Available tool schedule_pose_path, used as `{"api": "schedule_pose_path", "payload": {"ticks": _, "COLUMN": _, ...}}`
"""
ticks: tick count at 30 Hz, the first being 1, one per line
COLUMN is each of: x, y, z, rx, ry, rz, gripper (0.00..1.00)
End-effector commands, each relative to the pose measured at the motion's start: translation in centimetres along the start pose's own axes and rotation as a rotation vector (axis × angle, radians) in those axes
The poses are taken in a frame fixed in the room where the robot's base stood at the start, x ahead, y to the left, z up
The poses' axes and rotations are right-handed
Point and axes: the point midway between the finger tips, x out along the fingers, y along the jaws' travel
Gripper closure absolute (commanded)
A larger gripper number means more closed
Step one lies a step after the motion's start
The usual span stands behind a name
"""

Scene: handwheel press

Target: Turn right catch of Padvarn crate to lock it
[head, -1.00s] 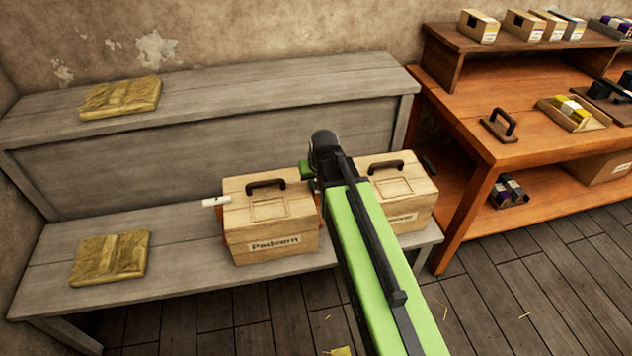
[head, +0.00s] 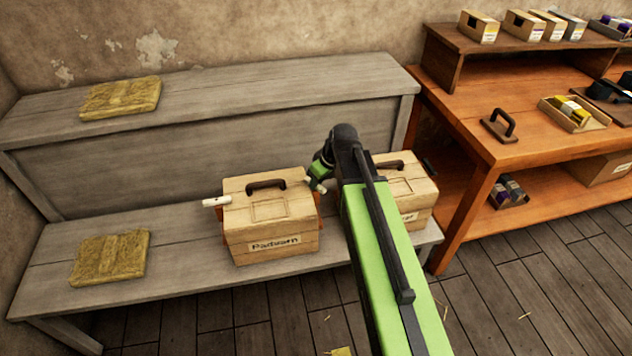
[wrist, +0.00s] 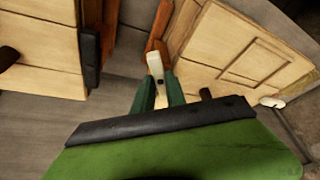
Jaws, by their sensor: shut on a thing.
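The Padvarn crate (head: 285,225) is a pale wooden box with a dark handle and a name label, standing on the lower grey bench shelf. It also fills the right of the wrist view (wrist: 215,35). Its right catch (wrist: 155,64) is a white lever in front of an orange-brown strip on the crate's side. My gripper (wrist: 161,88) has its green fingers shut on this catch. In the head view my gripper (head: 318,178) is at the crate's upper right side. The left catch (head: 216,202) is white and sticks out sideways to the left.
A second wooden crate (head: 418,190) stands close on the right, partly behind my arm, leaving a narrow gap. Straw-coloured bundles lie on the lower shelf (head: 108,258) and upper shelf (head: 120,96). An orange workbench (head: 470,110) stands further right.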

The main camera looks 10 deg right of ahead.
Motion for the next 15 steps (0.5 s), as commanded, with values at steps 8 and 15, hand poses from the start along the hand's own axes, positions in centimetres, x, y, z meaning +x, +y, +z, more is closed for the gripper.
{"api": "schedule_pose_path", "payload": {"ticks": 8, "x": 0.05, "y": 0.42, "z": -0.06, "rx": -0.239, "ry": -0.002, "rz": -0.102, "gripper": 1.00}}
{"api": "schedule_pose_path", "payload": {"ticks": 15, "x": 0.09, "y": 0.66, "z": -0.17, "rx": -0.450, "ry": -0.003, "rz": -0.189, "gripper": 1.00}}
